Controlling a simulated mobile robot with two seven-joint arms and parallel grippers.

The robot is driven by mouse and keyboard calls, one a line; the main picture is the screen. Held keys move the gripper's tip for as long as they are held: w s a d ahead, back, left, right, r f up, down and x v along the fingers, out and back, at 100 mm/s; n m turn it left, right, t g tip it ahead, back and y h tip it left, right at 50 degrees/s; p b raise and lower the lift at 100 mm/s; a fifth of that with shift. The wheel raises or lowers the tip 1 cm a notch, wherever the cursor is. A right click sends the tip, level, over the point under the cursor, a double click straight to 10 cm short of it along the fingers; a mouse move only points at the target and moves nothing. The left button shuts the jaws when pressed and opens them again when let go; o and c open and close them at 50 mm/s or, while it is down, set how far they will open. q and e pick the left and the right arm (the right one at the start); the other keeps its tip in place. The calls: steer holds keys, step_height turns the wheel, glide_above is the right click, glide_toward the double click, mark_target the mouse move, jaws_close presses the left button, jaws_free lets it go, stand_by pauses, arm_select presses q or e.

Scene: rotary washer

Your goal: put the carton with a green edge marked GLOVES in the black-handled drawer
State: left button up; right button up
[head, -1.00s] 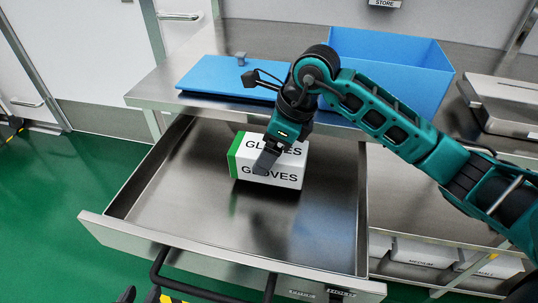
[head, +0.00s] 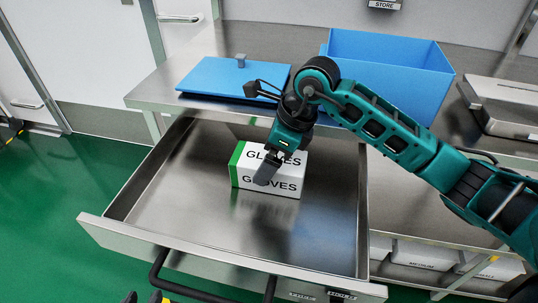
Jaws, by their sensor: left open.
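The white carton marked GLOVES with a green edge (head: 270,186) is inside the open drawer (head: 150,215), towards its back, and appears to sit upright on the drawer floor. The drawer has a black handle (head: 210,293) on its front. The other finger is hidden, so I cannot tell whether the fingers touch the carton.
A blue lid (head: 225,76) with a grey knob and an open blue bin (head: 390,75) stand on the steel counter (head: 155,98) behind the drawer. Metal trays (head: 505,105) are at the right. The drawer's front and left floor are clear.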

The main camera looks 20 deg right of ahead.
steer(key=p+v, duration=0.1)
steer(key=v, duration=1)
steer(key=shift+r, duration=0.25)
